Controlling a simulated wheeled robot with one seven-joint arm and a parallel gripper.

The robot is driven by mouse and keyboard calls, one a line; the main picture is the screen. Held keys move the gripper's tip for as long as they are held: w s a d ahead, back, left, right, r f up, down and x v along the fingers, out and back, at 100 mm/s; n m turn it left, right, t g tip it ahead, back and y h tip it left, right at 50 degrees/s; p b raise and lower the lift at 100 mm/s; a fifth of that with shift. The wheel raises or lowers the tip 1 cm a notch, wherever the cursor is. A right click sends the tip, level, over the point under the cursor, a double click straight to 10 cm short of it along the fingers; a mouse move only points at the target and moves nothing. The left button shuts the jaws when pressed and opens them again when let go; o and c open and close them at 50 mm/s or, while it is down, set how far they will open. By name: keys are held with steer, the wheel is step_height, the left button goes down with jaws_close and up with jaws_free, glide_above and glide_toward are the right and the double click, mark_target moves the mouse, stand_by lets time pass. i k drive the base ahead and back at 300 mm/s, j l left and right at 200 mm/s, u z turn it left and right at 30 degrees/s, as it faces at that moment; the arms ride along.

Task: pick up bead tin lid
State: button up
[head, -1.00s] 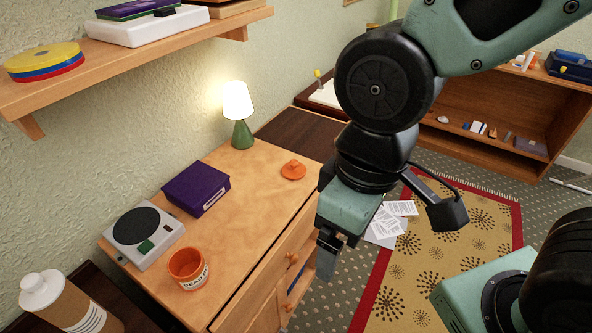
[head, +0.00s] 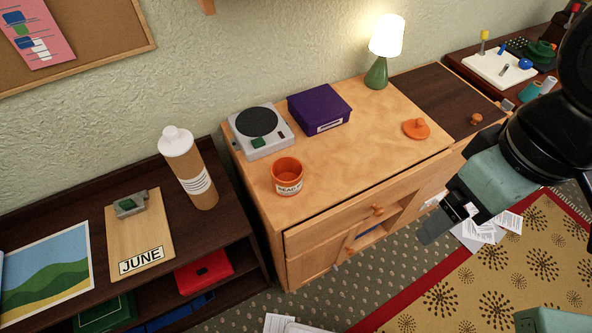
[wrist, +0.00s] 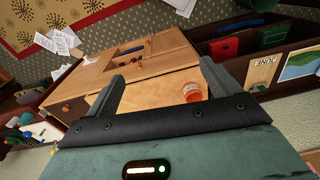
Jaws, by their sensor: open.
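The bead tin lid (head: 416,129) is a flat orange disc with a small knob. It lies knob up on the light wooden cabinet top (head: 365,150), toward its right side. The orange bead tin (head: 287,177), open and labelled, stands at the cabinet's front left; it also shows in the wrist view (wrist: 192,92). My gripper (head: 432,234) hangs in front of the cabinet, to the right, apart from the lid. In the wrist view its two fingers (wrist: 162,72) are spread with nothing held. I cannot make out the lid in the wrist view.
A purple box (head: 320,108), a grey device with a black disc (head: 262,130) and a lit lamp (head: 377,72) stand along the cabinet's back. A low dark shelf (head: 80,220) with a bottle (head: 188,168) is at left. The cabinet top around the lid is clear.

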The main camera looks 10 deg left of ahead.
mark_target(417, 128)
steer(key=i+l+u, duration=0.2)
steer(key=i+l, duration=0.15)
steer(key=i+l+u, duration=0.25)
steer(key=l, duration=0.2)
steer(key=i+l+u, duration=0.2)
steer(key=l, duration=0.25)
steer(key=i, duration=0.1)
